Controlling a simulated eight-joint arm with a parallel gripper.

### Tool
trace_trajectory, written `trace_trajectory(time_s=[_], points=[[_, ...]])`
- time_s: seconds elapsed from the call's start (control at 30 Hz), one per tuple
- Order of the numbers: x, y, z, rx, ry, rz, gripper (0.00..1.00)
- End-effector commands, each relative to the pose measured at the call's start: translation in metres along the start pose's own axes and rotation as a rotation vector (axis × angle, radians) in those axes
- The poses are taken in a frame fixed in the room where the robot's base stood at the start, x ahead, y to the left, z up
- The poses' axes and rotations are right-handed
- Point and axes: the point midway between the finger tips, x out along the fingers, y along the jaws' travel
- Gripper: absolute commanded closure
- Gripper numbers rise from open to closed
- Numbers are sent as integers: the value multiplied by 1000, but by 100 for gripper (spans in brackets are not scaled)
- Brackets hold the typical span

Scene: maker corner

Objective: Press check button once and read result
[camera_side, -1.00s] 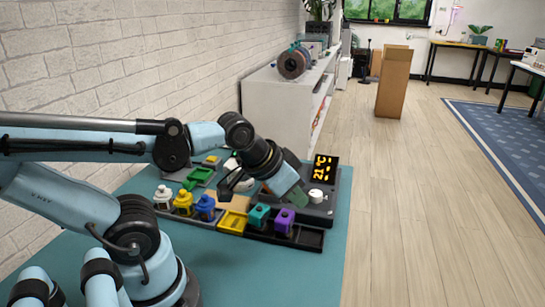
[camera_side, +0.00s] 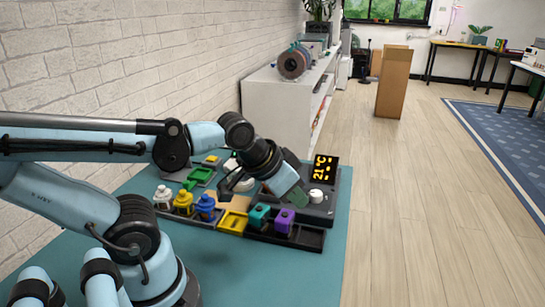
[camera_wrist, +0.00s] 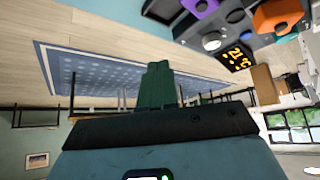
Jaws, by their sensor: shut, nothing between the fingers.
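The dark device panel has a display (camera_side: 323,170) with glowing yellow text that reads 21 °C, plus small yellow marks too small to read. The display also shows in the wrist view (camera_wrist: 236,57). A white round knob (camera_side: 316,195) sits on the panel below the display; the wrist view shows it too (camera_wrist: 211,42). I cannot tell which control is the check button. My gripper (camera_side: 298,197) is shut and empty, its green fingertips just left of the knob in the side view. In the wrist view the closed green fingers (camera_wrist: 155,86) point away from the panel.
Teal (camera_side: 259,215) and purple (camera_side: 285,221) blocks stand in a black tray (camera_side: 313,238) before the panel. A yellow tray (camera_side: 232,222) and white, yellow and blue bottles (camera_side: 205,207) stand left. An orange part (camera_wrist: 277,14) shows near the panel. The teal mat's front is clear.

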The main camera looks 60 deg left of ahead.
Motion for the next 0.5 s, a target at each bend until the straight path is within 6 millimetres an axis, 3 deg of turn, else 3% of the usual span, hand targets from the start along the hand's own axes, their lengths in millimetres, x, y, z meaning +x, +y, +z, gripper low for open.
trace_trajectory(time_s=[0.3,0.5], points=[[0,-2,-2,-11,0,0,100],[5,-15,-22,-107,0,11,100]])
